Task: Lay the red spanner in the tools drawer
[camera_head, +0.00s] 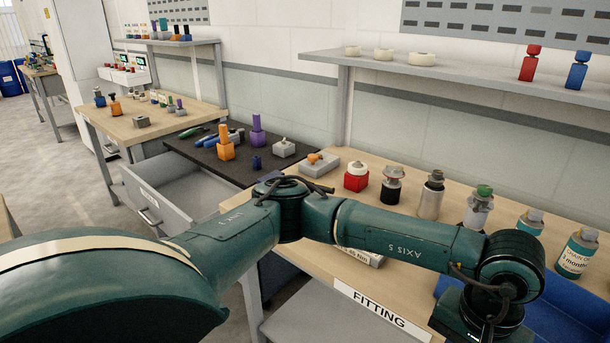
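A grey drawer (185,197) stands open under the dark-topped bench in the left half of the view. Its front carries a small label that I cannot read. The part of its inside that shows looks empty; my arm hides its near right part. I cannot make out a red spanner anywhere in this view. My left arm comes in from the lower left and crosses in front of the benches to the lower right. Its wrist is at the bottom edge, and the gripper fingers are out of view. My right gripper is not in view.
The dark bench top (187,149) holds an orange block piece (226,150), a purple one (257,137) and several hand tools. The right bench, labelled FITTING (377,308), holds a red pot (356,176) and several bottles. A blue bin (560,318) is beside my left wrist.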

